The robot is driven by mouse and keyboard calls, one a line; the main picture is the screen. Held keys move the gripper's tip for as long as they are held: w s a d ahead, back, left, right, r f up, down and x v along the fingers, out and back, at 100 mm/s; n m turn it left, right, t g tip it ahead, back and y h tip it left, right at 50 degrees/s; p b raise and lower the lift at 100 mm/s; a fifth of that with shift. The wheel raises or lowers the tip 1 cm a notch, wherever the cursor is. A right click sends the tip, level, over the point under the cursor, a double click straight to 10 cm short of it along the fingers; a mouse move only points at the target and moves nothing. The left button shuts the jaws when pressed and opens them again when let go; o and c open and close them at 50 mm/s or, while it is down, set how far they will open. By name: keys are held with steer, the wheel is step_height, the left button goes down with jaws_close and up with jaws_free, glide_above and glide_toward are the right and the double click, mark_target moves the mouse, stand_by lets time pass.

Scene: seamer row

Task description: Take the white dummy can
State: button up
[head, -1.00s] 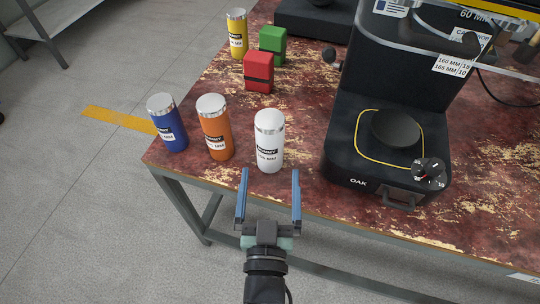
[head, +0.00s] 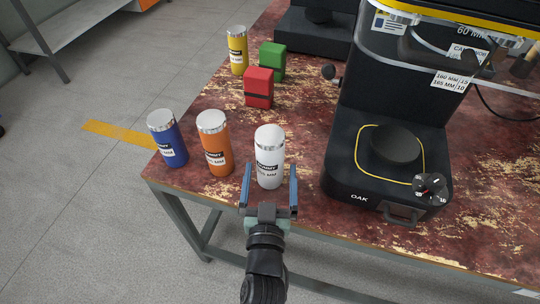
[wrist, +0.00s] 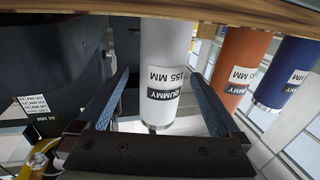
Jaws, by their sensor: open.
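The white dummy can (head: 269,150) stands upright near the front edge of the table, with a silver top and a black-and-white label. My gripper (head: 270,188) is open, with one blue finger on each side of the can's lower part in the head view. In the wrist view the white can (wrist: 163,60) appears upside down between the fingers of my gripper (wrist: 160,92). A gap shows on both sides of the can there, and the jaws are not closed on it.
An orange can (head: 214,148) and a blue can (head: 167,140) stand left of the white can. A black machine (head: 385,150) stands close on the right. Red (head: 259,87) and green (head: 272,60) blocks and a yellow can (head: 237,50) are farther back on the worn red table (head: 310,225).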

steer(key=w+p, duration=0.1)
steer(key=w, duration=0.2)
steer(key=shift+r+p, duration=0.35)
steer(key=shift+p, duration=0.05)
steer(key=shift+w+f, duration=0.25)
steer(key=shift+w, duration=0.2)
steer(key=c, duration=1.5)
